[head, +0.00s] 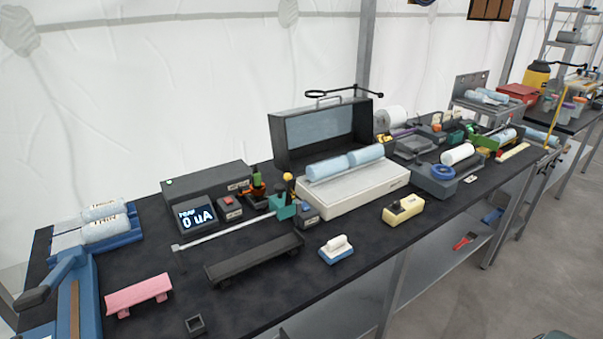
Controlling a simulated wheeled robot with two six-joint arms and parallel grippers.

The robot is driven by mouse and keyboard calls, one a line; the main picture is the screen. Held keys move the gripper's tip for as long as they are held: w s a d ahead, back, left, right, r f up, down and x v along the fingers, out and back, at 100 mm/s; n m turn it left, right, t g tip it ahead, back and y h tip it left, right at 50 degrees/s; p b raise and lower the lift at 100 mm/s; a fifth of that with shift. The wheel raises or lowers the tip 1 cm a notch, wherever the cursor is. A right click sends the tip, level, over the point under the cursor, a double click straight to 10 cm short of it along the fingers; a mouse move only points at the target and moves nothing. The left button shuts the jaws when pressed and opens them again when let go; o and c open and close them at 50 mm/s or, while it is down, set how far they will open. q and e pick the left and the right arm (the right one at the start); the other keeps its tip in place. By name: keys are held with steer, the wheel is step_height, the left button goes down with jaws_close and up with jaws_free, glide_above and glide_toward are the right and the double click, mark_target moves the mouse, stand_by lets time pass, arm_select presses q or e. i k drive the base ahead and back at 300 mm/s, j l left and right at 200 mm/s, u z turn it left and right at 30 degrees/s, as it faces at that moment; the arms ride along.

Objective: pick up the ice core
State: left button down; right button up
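Two pale blue cylinders that look like ice core pieces (326,168) lie end to end on a white block-like stand (350,192) in the middle of the bench. A dark case with its glazed lid raised (320,135) stands right behind them. More pale cylinders (105,228), with dark lettering, lie on a blue tray (135,237) at the left. Other pale blue pieces (490,97) lie on a metal stand farther back. I cannot tell which piece the task means. Neither of my grippers shows in the head view.
A grey meter (197,217) reads "0 uA". A black rail-like tray (254,259), a pink stand (138,295), a white-and-blue block (336,249) and a yellow box (403,209) line the front. A blue lever device (70,290) fills the left corner. Dark bench top is bare between them.

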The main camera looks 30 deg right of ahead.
mark_target(499, 97)
steer(key=z, duration=2.1)
steer(key=u, duration=1.45)
steer(key=z, duration=1.45)
steer(key=i+l+z, duration=0.4)
steer(key=i, duration=0.55)
steer(key=i+z, duration=0.35)
steer(key=i, duration=0.6)
